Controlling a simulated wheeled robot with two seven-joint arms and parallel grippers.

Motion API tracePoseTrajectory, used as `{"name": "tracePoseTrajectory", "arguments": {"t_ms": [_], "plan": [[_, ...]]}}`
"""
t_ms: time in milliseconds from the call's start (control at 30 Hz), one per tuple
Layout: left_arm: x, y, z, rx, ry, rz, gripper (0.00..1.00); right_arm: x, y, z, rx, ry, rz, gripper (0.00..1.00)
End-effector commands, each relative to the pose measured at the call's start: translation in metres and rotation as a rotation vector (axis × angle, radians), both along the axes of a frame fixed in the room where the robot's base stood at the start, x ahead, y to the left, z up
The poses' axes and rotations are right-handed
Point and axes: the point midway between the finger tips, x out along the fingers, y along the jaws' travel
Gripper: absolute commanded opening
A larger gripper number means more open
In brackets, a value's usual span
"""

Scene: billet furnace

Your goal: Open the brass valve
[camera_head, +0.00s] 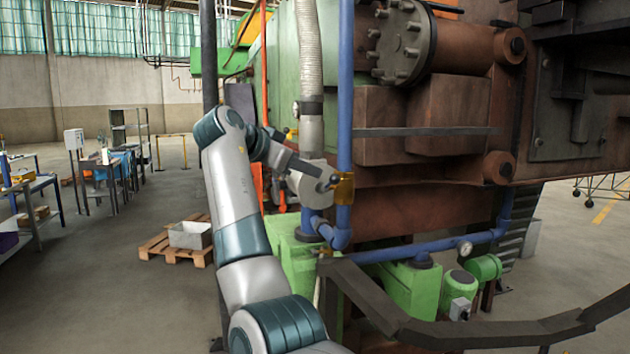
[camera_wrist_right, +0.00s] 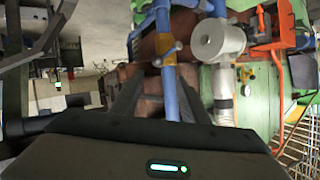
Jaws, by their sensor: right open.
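The brass valve (camera_head: 343,188) is a small brass-coloured fitting on the upright blue pipe (camera_head: 346,90), just above its elbow. It also shows in the right wrist view (camera_wrist_right: 167,49), on the blue pipe ahead of the fingers. My right gripper (camera_head: 326,175) reaches in from the left, with its fingertips close to the valve. In the right wrist view the two dark fingers (camera_wrist_right: 158,82) are apart with nothing seen held between them. The right finger overlaps the pipe in that view. Whether a fingertip touches the valve I cannot tell. My left gripper is not in view.
A pale grey cylindrical part (camera_wrist_right: 218,40) sits beside the pipe, close to the fingers. A silver hose (camera_head: 308,50) hangs left of the pipe. A dark angled rail (camera_head: 365,300) crosses below. The furnace body (camera_head: 440,120) fills the right; open floor lies left.

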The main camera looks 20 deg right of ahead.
Motion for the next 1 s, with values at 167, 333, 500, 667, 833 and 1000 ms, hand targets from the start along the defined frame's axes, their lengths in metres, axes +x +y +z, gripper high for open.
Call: {"name": "tracePoseTrajectory", "arguments": {"t_ms": [167, 333, 500, 667, 833, 1000], "plan": [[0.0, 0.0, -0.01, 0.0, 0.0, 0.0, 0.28, -0.012, 0.016, 0.007, -0.001, 0.0, -0.001, 0.41], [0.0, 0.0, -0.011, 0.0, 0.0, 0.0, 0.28, -0.017, 0.022, 0.011, 0.0, 0.0, -0.001, 0.41], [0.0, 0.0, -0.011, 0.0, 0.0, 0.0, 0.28, -0.017, 0.023, 0.011, 0.001, 0.001, -0.002, 0.41], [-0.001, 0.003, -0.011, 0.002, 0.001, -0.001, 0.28, -0.017, 0.023, 0.011, 0.001, 0.001, -0.001, 0.29], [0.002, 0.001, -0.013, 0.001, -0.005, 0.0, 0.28, -0.007, 0.021, 0.006, -0.006, -0.016, 0.023, 0.0], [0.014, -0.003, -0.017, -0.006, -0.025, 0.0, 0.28, 0.026, 0.016, -0.007, -0.027, -0.087, 0.111, 0.0]]}}
